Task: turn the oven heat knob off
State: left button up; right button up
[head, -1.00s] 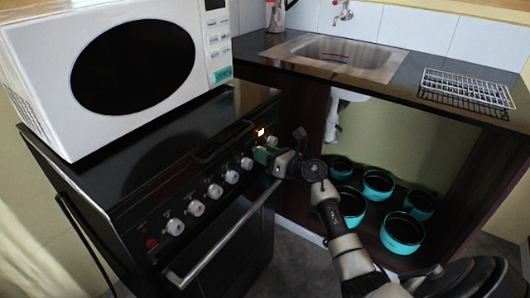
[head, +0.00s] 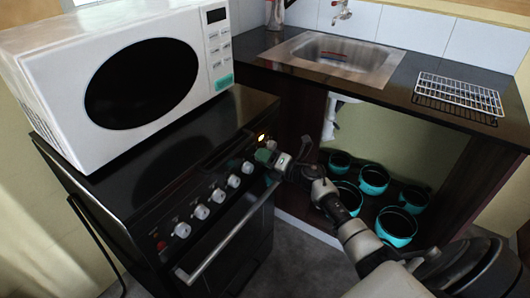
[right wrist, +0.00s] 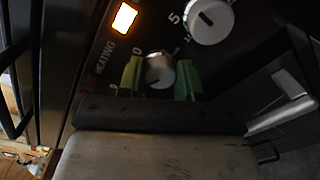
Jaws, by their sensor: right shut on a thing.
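The black oven (head: 228,238) stands at the left with a row of white knobs on its front panel. In the right wrist view the heat knob (right wrist: 159,70) is a round white knob beside the lit orange heating lamp (right wrist: 124,18). The lamp (head: 261,138) also glows in the head view. My right gripper (head: 264,155) is at the far right end of the knob row. Its green fingertips (right wrist: 160,77) sit on either side of the heat knob, shut on it. In the head view the gripper hides that knob. My left gripper is not in view.
A white microwave (head: 215,62) stands on the oven. The oven door's handle bar (head: 230,235) juts out below the knobs. To the right are a sink (head: 340,55), a wire rack (head: 458,93) and several teal pots (head: 396,226) under the counter.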

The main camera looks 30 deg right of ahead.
jog(key=shift+d+f+m+p, duration=0.1)
jog(key=shift+m+p, duration=2.75)
jog(key=shift+m, duration=3.35)
jog(key=o, duration=0.9)
jog(key=v, duration=1)
jog(key=shift+s+d+p, duration=0.3)
jog(key=shift+d, duration=0.05)
